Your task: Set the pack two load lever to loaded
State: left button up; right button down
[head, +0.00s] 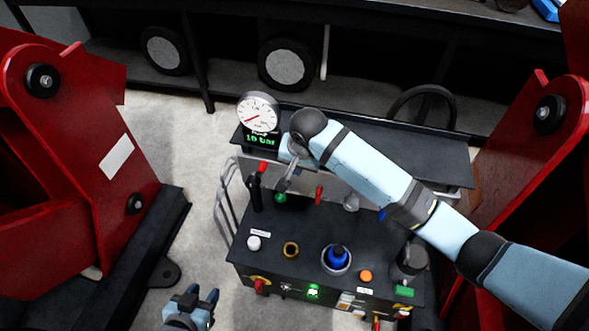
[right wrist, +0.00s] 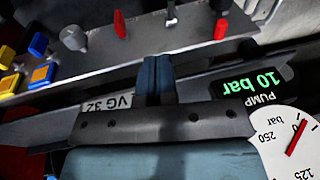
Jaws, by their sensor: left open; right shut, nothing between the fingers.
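The power pack (head: 310,228) is a dark wheeled unit with knobs and levers on its top. A red-tipped lever (head: 319,194) stands near its back edge, and a second red-tipped black lever (head: 261,168) stands at its back left. Red levers also show in the right wrist view, at the left (right wrist: 119,22) and at the right (right wrist: 222,27). I cannot read which is the load lever. My right gripper (head: 282,187) is shut and empty, between the two levers; its fingers (right wrist: 158,72) touch neither red lever visibly. My left gripper (head: 198,298) is open and empty, low at the pack's front left.
A gauge (head: 258,113) and a green display (head: 262,138) reading 10 bar stand at the back left. A dark shelf (head: 400,160) lies behind under my right arm. Red machine frames (head: 75,165) flank both sides. Grey floor is free left of the pack.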

pick_arm(q)
jog(key=shift+w+f+b, duration=0.15)
jog(key=shift+f+b, duration=0.05)
jog(key=shift+b, duration=0.1)
pick_arm(e)
jog(key=shift+s+a+x, duration=0.2)
jog(key=shift+a+x, duration=0.1)
jog(key=shift+x, duration=1.5)
jog(key=shift+s+a+x, duration=0.25)
jog(key=shift+a+x, duration=0.05)
jog(key=shift+x, duration=1.55)
jog(key=shift+s+a+x, duration=0.2)
jog(key=shift+a+x, duration=0.1)
jog(key=shift+x, duration=1.5)
